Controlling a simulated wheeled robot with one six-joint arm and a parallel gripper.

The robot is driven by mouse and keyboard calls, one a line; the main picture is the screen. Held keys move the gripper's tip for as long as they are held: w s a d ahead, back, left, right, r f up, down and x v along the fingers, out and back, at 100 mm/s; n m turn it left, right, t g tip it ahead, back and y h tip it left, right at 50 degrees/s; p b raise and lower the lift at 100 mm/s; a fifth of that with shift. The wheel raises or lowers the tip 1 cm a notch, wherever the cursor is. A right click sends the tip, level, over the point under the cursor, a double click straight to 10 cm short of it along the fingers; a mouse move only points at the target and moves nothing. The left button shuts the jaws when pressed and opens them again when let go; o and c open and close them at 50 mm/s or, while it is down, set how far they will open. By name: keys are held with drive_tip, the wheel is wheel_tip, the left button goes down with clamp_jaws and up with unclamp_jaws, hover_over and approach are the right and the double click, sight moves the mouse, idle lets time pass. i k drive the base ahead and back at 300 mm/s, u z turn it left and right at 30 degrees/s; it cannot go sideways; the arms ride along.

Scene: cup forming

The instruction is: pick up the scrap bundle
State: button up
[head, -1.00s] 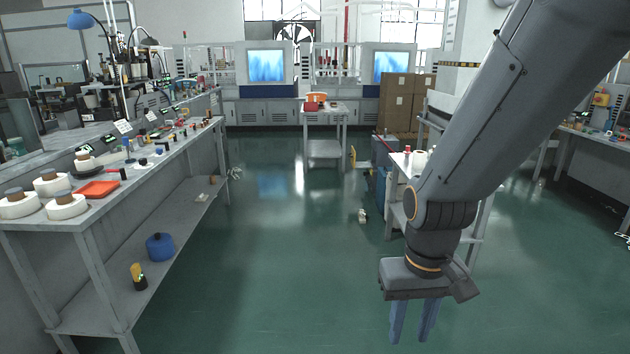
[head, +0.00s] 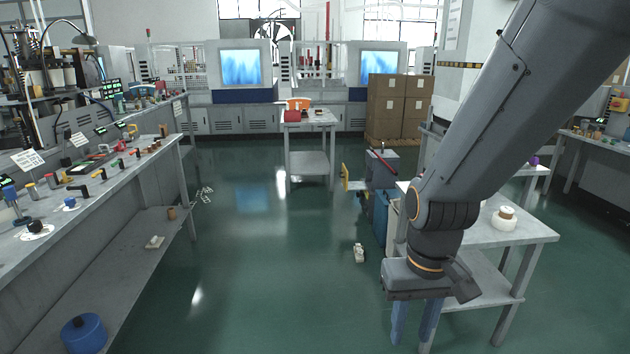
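A small pale tangle (head: 204,194), which looks like the scrap bundle, lies on the green floor left of centre, beside the far end of the left bench. It is too small to make out in detail. My gripper (head: 411,338) hangs down at the lower right in the head view. Its two blue fingers are apart with nothing seen between them. It is well to the right of the tangle and nearer to me.
A long grey bench (head: 110,190) with a lower shelf runs along the left. A small white object (head: 359,252) lies on the floor. A grey table (head: 525,232) stands right, behind my gripper. Blue bins (head: 380,205) and a small table (head: 310,120) are farther off.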

sight(358, 252)
drive_tip(key=z, duration=0.05)
drive_tip(key=i, duration=3.35)
drive_tip(key=u, duration=0.05)
